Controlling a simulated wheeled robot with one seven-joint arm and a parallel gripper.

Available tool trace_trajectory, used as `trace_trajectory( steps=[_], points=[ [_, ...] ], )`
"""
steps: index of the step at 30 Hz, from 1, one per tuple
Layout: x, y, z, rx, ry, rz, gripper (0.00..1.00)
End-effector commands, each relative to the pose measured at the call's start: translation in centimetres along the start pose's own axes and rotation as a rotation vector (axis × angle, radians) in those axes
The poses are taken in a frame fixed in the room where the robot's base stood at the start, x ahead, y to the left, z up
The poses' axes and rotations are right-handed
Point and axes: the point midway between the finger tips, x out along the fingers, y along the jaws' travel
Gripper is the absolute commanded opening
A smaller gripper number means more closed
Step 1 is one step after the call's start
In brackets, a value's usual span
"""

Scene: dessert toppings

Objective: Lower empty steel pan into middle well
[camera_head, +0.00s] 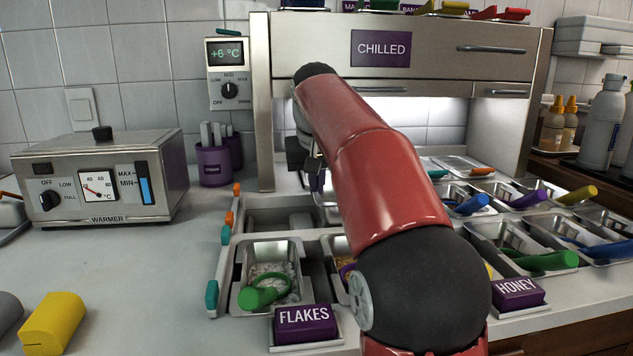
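My gripper (299,156) is mostly hidden behind my red arm; only dark parts of its wrist side show, above the back of the counter wells. An uncovered well (270,218) lies at the back left of the steel frame. The front left well holds a pan of pale flakes (270,270) with a green scoop. My arm hides most of the middle wells.
FLAKES (305,323) and HONEY (518,291) signs stand at the front. Filled pans with coloured utensils (547,262) are at right. A warmer (101,178) and purple cup (214,165) stand at left. The CHILLED cabinet (420,47) overhangs the back.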

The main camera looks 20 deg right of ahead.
Motion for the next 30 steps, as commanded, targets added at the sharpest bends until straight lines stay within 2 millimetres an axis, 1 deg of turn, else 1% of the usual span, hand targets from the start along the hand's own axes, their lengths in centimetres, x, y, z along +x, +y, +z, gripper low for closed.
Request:
trace_trajectory(
  steps=[11,30],
  points=[
    [0.1,0.0,0.1,0.000,0.001,0.000,0.00],
    [1.6,-0.1,0.7,0.000,0.001,0.000,0.00]
  ],
)
